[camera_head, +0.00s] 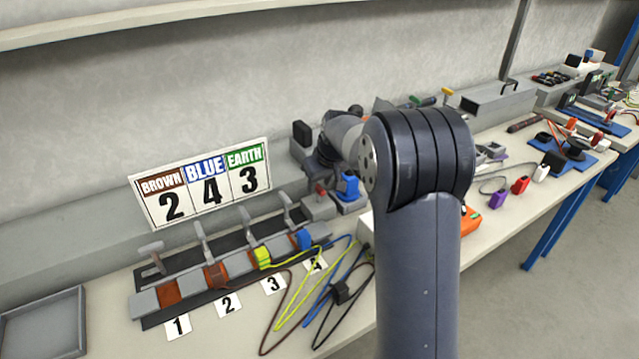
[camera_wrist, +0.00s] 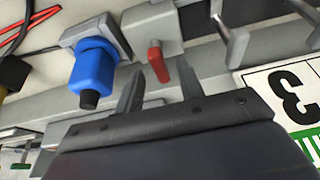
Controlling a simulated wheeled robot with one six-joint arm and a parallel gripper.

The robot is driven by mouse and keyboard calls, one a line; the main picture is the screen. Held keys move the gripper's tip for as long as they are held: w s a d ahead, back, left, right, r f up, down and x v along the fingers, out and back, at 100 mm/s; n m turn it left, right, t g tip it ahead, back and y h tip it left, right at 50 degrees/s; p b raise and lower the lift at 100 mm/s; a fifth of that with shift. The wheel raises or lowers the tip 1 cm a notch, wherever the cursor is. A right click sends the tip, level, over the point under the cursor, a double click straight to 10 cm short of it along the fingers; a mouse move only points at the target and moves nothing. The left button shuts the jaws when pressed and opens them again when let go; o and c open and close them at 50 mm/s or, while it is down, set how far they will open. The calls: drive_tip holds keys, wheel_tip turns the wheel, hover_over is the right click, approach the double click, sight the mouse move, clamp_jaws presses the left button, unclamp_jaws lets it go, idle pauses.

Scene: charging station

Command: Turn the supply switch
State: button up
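The supply switch is a small red lever (camera_wrist: 157,62) on a grey box (camera_wrist: 157,25), upper middle in the wrist view. The red lever also shows in the head view (camera_head: 321,190), on its grey box (camera_head: 319,207) at the right end of the terminal row. My gripper (camera_wrist: 160,68) is open and empty. Its two fingers point toward the box, with the red lever between them in the picture. I cannot tell how much gap is left in depth. In the head view my arm hides part of the bench, and the fingertips are hard to make out.
A blue plug (camera_wrist: 93,68) sits in a grey socket close beside the switch. Grey levers (camera_head: 202,243) with coloured wires stand along the terminal row. A sign (camera_head: 203,183) reads brown 2, blue 4, earth 3. An empty grey tray (camera_head: 45,325) lies at left.

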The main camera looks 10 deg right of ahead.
drive_tip(key=shift+w+a+f, duration=0.1)
drive_tip(key=shift+w+f, duration=0.1)
drive_tip(key=shift+f, duration=0.3)
clamp_jaws()
